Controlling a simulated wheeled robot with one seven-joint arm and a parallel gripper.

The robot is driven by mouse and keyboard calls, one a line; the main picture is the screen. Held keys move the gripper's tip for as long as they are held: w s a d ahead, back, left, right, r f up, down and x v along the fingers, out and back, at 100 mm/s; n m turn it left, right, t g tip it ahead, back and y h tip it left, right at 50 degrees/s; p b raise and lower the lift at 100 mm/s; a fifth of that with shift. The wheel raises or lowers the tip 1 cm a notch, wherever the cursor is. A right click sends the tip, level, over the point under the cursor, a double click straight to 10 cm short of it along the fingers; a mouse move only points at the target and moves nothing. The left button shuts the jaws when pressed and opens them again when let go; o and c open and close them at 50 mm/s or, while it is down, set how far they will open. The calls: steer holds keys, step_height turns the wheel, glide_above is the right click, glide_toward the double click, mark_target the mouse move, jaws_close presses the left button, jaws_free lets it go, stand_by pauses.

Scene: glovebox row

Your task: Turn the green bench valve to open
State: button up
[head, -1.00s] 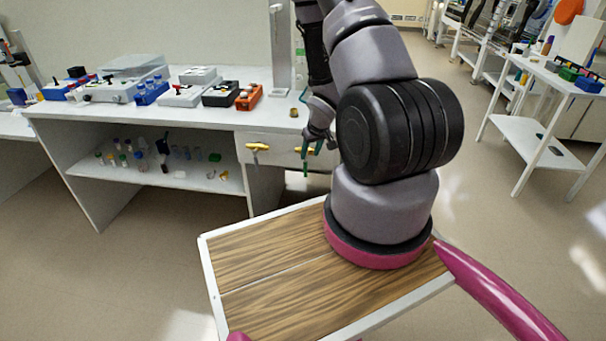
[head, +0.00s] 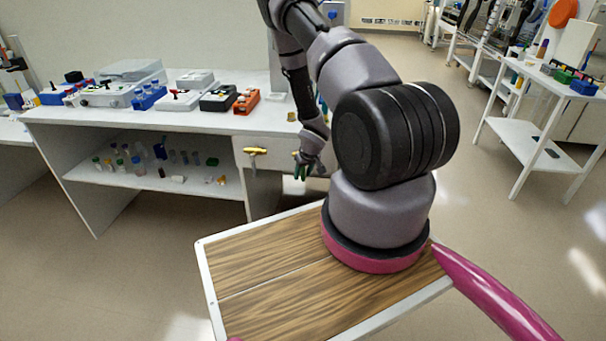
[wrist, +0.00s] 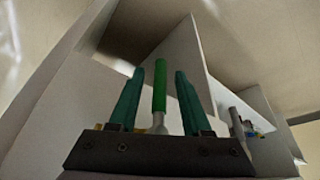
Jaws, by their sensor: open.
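The green valve handle (wrist: 159,86) is a straight bar on a grey stem. In the wrist view it stands between the two teal fingers of my gripper (wrist: 157,92), with a gap visible on each side. My gripper is open around it, not shut on it. In the head view my gripper (head: 303,172) is low at the front right of the bench (head: 190,123), below the benchtop. My arm and fingers mostly hide the green handle there.
A yellow handle (head: 255,151) is on the bench front, left of my gripper. An orange box (head: 246,102) and other equipment crowd the benchtop. Vials stand on the lower shelf (head: 150,175). The floor before the bench is clear.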

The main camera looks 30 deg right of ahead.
steer(key=shift+c, duration=0.2)
jaws_close()
stand_by(1.1)
